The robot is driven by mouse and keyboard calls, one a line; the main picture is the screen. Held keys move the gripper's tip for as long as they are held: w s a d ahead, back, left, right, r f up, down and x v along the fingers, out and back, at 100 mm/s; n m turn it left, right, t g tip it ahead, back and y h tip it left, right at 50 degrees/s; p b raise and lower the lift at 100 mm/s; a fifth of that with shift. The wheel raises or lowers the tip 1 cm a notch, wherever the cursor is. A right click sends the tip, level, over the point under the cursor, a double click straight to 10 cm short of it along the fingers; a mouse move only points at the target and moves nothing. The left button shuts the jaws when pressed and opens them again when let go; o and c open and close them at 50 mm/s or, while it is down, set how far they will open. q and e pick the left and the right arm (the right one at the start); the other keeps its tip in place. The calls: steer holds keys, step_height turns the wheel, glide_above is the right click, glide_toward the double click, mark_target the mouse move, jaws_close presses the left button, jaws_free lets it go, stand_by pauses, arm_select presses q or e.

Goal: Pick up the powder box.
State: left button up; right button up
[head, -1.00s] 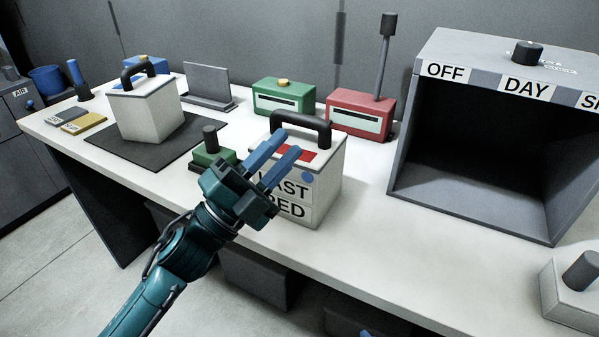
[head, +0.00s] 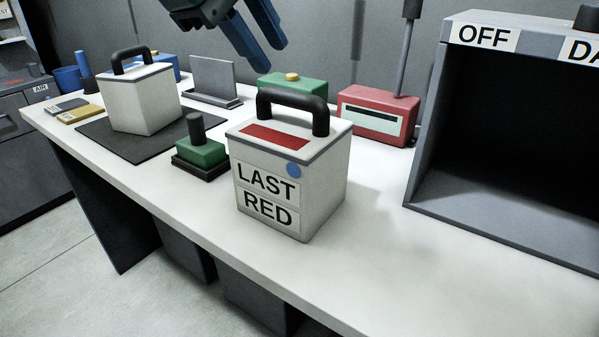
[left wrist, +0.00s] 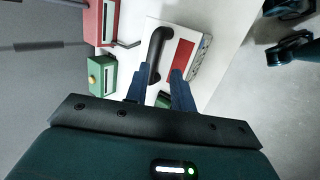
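A white box lettered LAST RED (head: 291,199), with a black arched handle, a red panel on its lid and a blue dot, stands upright on the bench. A second white box with a black handle (head: 145,104) stands on a dark mat farther left; I cannot tell from lettering which is the powder box. My left gripper (head: 263,56) is open and empty, up above the lettered box and toward the wall. In the left wrist view its blue fingers (left wrist: 159,76) are apart, with the lettered box's handle (left wrist: 157,48) beyond them. My right gripper is not recognisable.
A green block with a dark knob (head: 201,152) sits left of the lettered box. A green box (head: 290,88) and a red box with a lever (head: 378,114) stand behind it. The grey oven (head: 428,175) is at right. The bench front is clear.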

mark_target(287, 92)
arm_select(q)
steer(key=shift+t+y, duration=0.5)
steer(key=shift+t, duration=0.1)
steer(key=x, duration=0.7)
steer(key=w+a+b+x, duration=0.1)
steer(key=x, duration=0.3)
steer(key=shift+w+d, duration=0.1)
steer(key=shift+w, duration=0.05)
steer(key=shift+c, duration=0.5)
jaws_close()
steer(key=shift+r, duration=0.2)
